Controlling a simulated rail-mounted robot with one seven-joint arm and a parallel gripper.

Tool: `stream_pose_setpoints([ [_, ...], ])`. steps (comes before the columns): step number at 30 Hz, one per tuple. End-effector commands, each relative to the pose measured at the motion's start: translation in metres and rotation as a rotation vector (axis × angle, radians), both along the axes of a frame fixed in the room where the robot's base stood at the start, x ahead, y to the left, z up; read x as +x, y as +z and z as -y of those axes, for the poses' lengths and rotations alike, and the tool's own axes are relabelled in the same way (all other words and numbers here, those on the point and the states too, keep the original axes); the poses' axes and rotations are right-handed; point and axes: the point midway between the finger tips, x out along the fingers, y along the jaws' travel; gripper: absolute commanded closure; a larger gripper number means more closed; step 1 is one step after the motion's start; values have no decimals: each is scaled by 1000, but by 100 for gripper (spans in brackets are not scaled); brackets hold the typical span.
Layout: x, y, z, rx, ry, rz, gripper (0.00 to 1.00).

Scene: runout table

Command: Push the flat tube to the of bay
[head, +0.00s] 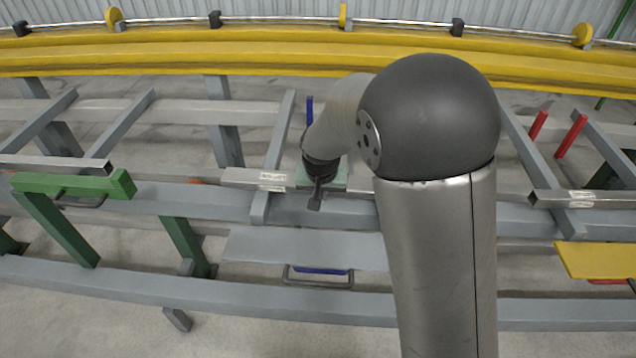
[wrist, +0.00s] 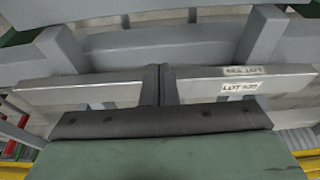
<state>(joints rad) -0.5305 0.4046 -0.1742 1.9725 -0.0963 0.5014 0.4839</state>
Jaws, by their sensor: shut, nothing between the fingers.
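A long grey flat tube (head: 245,178) with white labels lies across the grey supports in the middle of the head view. My arm and hand hide part of it. In the wrist view the labelled tube (wrist: 215,87) runs left to right behind the fingers, its labels right of them. My gripper (head: 316,203) is shut and empty, pointing down at the tube. In the wrist view the closed fingertips (wrist: 160,72) overlap the tube; I cannot tell whether they touch it. The bay named in the task cannot be told apart for certain.
Another grey tube (head: 60,164) lies at the left near a green handled piece (head: 75,185). A labelled tube (head: 580,199) lies at the right near red posts (head: 571,136) and a yellow plate (head: 598,261). A grey plate (head: 295,248) lies in front. A yellow beam (head: 200,48) crosses the back.

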Motion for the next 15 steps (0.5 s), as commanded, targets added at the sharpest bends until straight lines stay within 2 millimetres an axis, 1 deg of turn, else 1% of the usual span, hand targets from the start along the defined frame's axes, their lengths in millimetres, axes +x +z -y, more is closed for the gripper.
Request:
stream_pose_setpoints([
  [1,1,-10,1,-2,-2,-3,100],
  [5,7,-33,1,-2,-1,-4,100],
  [12,22,-83,2,-2,-1,-5,100],
  [14,26,-94,2,-1,0,-4,100],
  [15,32,-94,2,1,-2,0,100],
])
